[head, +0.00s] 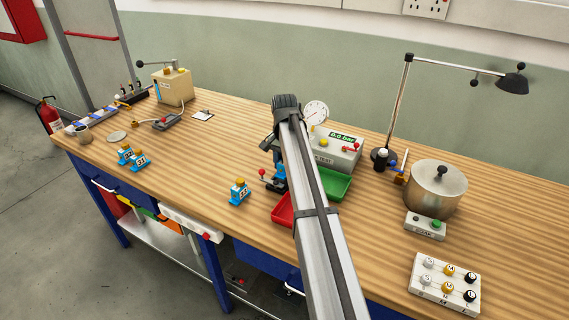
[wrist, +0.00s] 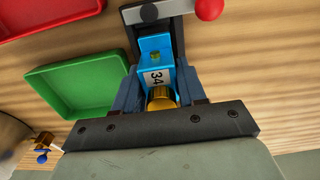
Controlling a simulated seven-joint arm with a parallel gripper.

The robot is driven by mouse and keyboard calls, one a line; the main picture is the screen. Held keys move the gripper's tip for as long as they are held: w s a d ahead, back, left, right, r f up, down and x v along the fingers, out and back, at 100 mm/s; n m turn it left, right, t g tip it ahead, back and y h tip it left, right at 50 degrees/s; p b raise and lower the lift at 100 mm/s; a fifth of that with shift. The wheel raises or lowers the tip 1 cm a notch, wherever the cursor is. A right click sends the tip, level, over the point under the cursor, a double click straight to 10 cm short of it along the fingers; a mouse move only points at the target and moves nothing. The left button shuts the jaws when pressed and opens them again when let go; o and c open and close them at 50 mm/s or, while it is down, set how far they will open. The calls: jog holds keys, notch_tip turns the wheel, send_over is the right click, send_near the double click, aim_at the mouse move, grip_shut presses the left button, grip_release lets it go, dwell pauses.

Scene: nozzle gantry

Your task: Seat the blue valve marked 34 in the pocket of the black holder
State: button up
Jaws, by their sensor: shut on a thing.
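The blue valve marked 34 (wrist: 155,76) is between the fingers of my gripper (wrist: 158,88) in the wrist view, its label and brass end facing the camera. My gripper is shut on it. The far end of the valve is at the black holder (wrist: 160,12), which has a dark frame and a red knob. I cannot tell how deep the valve sits in the pocket. In the head view, blue of the valve (head: 280,175) shows beside my arm, close to the holder's red knob (head: 262,172). My arm hides much of the holder and gripper there.
A green tray (head: 338,186) and a red tray (head: 281,211) lie close by. Three other blue valves stand left, one (head: 239,191) nearest. A gauge box (head: 335,150) stands behind; a pot (head: 435,188) and lamp stand right. Front-left table is mostly clear.

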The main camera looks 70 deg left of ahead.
jog(key=shift+f, duration=0.95)
dwell(0.6)
jog(key=o, duration=1.3)
jog(key=shift+c, duration=0.2)
jog(key=shift+r, duration=0.15)
jog(key=shift+r, duration=3.35)
jog(key=shift+w, duration=0.1)
